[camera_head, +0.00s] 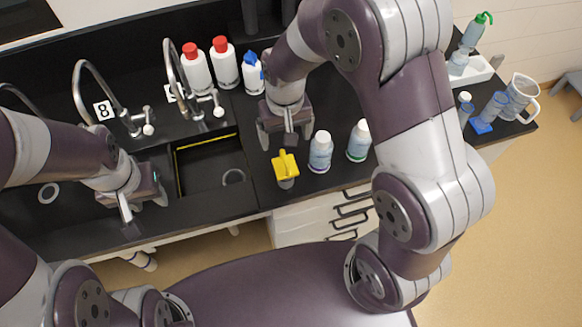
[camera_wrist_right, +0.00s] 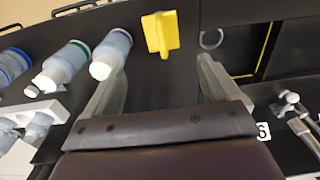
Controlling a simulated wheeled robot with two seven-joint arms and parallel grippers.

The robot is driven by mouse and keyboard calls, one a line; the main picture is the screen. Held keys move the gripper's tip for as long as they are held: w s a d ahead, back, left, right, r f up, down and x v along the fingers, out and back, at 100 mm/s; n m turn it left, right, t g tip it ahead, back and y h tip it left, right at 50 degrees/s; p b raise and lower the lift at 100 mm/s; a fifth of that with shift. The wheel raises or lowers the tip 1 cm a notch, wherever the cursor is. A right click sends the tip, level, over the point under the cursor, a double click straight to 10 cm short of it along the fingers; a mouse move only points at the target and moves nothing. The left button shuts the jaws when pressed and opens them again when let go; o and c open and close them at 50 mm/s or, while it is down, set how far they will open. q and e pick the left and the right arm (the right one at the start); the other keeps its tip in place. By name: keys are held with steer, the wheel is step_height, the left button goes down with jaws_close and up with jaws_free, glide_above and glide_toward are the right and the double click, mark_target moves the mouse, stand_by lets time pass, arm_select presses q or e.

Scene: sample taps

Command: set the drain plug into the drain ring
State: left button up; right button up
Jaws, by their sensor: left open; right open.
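The yellow drain plug (camera_head: 285,163) stands on the dark counter just right of the sink, its upright grip on top. It also shows in the right wrist view (camera_wrist_right: 160,33), beyond and between the fingertips. My right gripper (camera_head: 285,142) is open and empty, behind the plug and apart from it. Its spread fingers show in the right wrist view (camera_wrist_right: 162,70). The grey drain ring (camera_head: 233,177) lies on the floor of the right-hand sink; part of it shows in the right wrist view (camera_wrist_right: 211,39). My left gripper (camera_head: 140,208) is open and empty near the counter's front, left of that sink.
Another ring (camera_head: 48,193) lies at far left. Taps (camera_head: 185,85) stand behind the sinks, one labelled 8. White bottles with red caps (camera_head: 196,70) stand at the back. Two labelled bottles (camera_head: 320,152) stand right of the plug. A jug (camera_head: 520,95) is at far right.

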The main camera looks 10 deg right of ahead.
mark_target(284, 168)
steer(key=f, duration=0.1)
steer(key=a+f, duration=0.1)
steer(key=f+p, duration=0.1)
steer(key=shift+s+a, duration=0.3)
steer(key=f, duration=0.1)
steer(key=d+f, duration=0.1)
steer(key=f, duration=0.2)
steer(key=shift+d+f+p, duration=0.2)
steer(key=shift+d+p, duration=0.05)
steer(key=shift+p, duration=0.1)
steer(key=f+p, duration=0.1)
steer(key=s+f+p, duration=0.1)
steer(key=shift+a+f, duration=0.1)
steer(key=shift+f, duration=0.2)
steer(key=shift+w+a+f, duration=0.1)
steer(key=shift+a+f, duration=0.05)
steer(key=shift+f, duration=0.45)
steer(key=shift+w+a+f, duration=0.1)
steer(key=shift+a+f, duration=0.05)
steer(key=shift+f, duration=0.55)
steer(key=shift+d, duration=0.25)
steer(key=c, duration=1.2)
arm_select(q)
steer(key=r, duration=0.3)
steer(key=shift+w+a+r, duration=0.1)
steer(key=shift+a+r, duration=0.2)
steer(key=shift+a, duration=0.1)
arm_select(e)
steer(key=shift+c, duration=0.7)
